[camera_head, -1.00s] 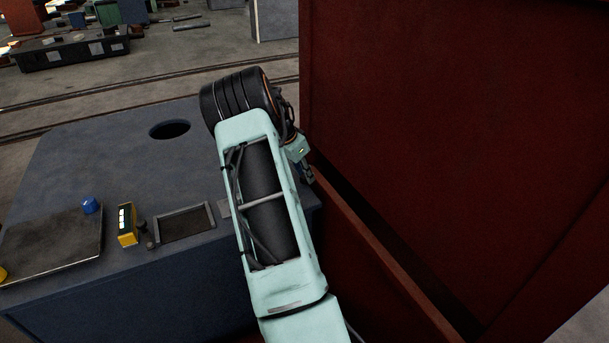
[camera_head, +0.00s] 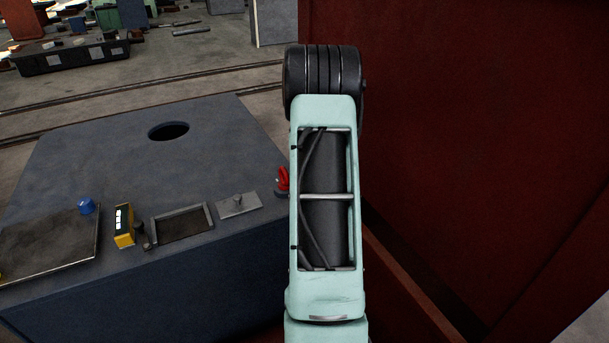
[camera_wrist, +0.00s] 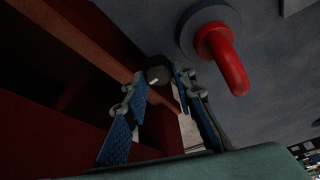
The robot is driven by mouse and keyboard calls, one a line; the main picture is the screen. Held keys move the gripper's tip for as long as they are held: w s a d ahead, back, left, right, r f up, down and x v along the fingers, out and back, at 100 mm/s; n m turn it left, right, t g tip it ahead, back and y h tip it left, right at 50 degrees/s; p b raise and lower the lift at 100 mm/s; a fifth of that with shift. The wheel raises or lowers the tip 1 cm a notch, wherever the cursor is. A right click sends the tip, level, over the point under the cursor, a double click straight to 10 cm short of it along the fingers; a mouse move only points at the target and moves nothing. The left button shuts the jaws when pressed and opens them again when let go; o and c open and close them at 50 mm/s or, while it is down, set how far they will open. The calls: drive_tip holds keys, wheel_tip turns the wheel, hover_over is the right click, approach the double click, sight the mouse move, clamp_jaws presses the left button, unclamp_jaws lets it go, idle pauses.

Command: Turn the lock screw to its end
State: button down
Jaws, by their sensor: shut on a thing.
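A dark round knob with a small white mark, seemingly the lock screw (camera_wrist: 158,75), shows in the wrist view beside the red-brown frame. My gripper (camera_wrist: 160,82) has its two blue-padded fingers on either side of this knob and is shut on it. The fingertips partly cover its sides, so how far it is turned cannot be told. In the head view my own arm hides both the gripper and the knob.
A red lever (camera_wrist: 228,62) on a round base stands close to the right finger; it also shows in the head view (camera_head: 283,180) beside my arm. A blue-grey bench (camera_head: 90,150) lies left, with a small plate (camera_head: 239,207) and yellow box (camera_head: 123,227). A tall red-brown wall (camera_head: 460,130) stands right.

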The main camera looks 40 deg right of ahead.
drive_tip(key=shift+n+t+y, duration=0.3)
drive_tip(key=shift+n+y, duration=0.4)
drive_tip(key=shift+n, duration=1.2)
drive_tip(key=c, duration=1.6)
unclamp_jaws()
drive_tip(key=shift+r, duration=0.1)
drive_tip(key=d+v, duration=0.1)
drive_tip(key=v, duration=0.6)
drive_tip(key=shift+s+a+r, duration=0.25)
drive_tip(key=shift+a+r, duration=0.1)
drive_tip(key=shift+a, duration=0.15)
